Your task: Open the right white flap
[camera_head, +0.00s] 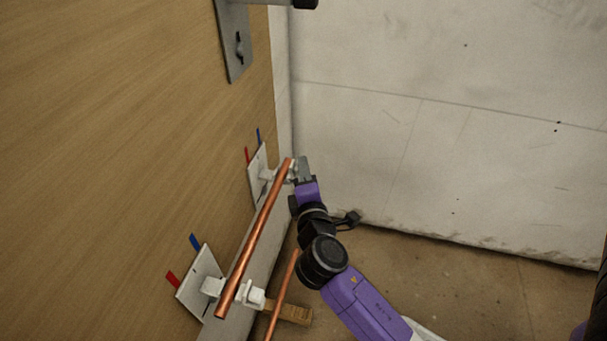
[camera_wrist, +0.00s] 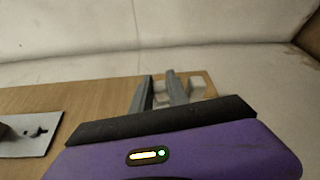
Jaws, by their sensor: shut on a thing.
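The right white flap (camera_head: 291,175) is a small pale piece at the far pipe clip, by the upper end of a copper pipe (camera_head: 254,238). My gripper (camera_head: 301,168) is at this clip and is shut on the flap, which its fingers partly hide. In the wrist view my gripper's two grey fingers (camera_wrist: 160,93) have a white piece between them, and another white block (camera_wrist: 196,86) shows just right of them. How far the flap is turned I cannot tell.
White plates (camera_head: 201,270) with red and blue marks sit on the wooden panel. A second copper pipe (camera_head: 283,292) and a wooden block (camera_head: 296,313) are below. The white wall (camera_head: 450,130) stands close behind; floor at right is clear.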

